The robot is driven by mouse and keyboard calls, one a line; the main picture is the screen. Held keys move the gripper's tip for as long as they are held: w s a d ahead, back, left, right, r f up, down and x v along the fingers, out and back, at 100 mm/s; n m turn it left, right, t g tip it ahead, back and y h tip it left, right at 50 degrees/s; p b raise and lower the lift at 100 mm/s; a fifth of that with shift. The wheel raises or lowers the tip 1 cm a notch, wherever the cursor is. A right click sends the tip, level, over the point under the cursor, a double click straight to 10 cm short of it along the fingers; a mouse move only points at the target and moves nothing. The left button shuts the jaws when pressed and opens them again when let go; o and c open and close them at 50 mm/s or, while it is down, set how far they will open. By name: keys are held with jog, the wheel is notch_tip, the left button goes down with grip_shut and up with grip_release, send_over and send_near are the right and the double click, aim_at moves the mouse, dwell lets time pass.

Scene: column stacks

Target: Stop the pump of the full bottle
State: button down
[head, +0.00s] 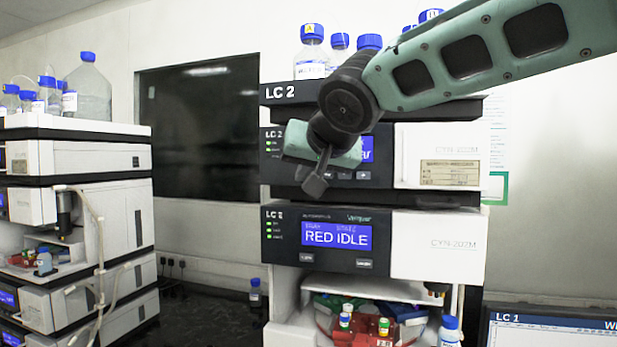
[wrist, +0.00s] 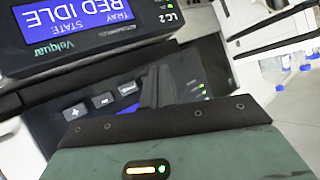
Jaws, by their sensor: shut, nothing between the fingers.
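My gripper (head: 316,186) is shut and empty, in front of the upper LC 2 module (head: 435,165). It hides much of that module's front panel. Part of its blue display (head: 367,149) shows, ending in "ar", with small buttons (head: 362,175) below. In the wrist view, which is turned over, the closed fingers (wrist: 158,88) lie over the panel near a row of grey buttons (wrist: 103,101). I cannot tell whether they touch it. Bottles with blue caps (head: 312,55) stand on top of the LC 2 stack; their fill is hard to judge.
Below is the autosampler (head: 435,245), its display reading "RED IDLE", with a red vial tray (head: 370,328) underneath. Another instrument stack (head: 75,160) with bottles, including a large clear one (head: 88,88), stands at left. An LC 1 screen (head: 550,328) is at lower right.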

jog(key=s+b, duration=0.1)
jog(key=s+a+b, duration=0.1)
jog(key=s+b, duration=0.2)
jog(key=shift+s+a, duration=0.35)
dwell(0.7)
jog(key=s+d+f+n+g+h+b, duration=0.1)
jog(key=s+f+g, duration=0.15)
jog(key=f, duration=0.55)
jog(key=s+d+f+n+g+b, duration=0.1)
jog(key=s+f+n, duration=0.15)
jog(key=f, duration=0.55)
jog(key=s+d+f+n+g+h+b, duration=0.1)
jog(key=s+d+f+g, duration=0.3)
jog(key=s+f, duration=0.7)
jog(key=s+d+f+n+g+h+b, duration=0.1)
jog(key=s+d+f+n+g, duration=0.1)
jog(key=s+d+f+g, duration=0.2)
jog(key=s+d+f, duration=0.3)
jog(key=s+f, duration=0.5)
jog(key=f, duration=0.2)
jog(key=shift+s+d+f+b, duration=0.15)
jog(key=shift+s+d+b, duration=0.1)
jog(key=shift+d+b, duration=0.1)
jog(key=shift+n, duration=0.25)
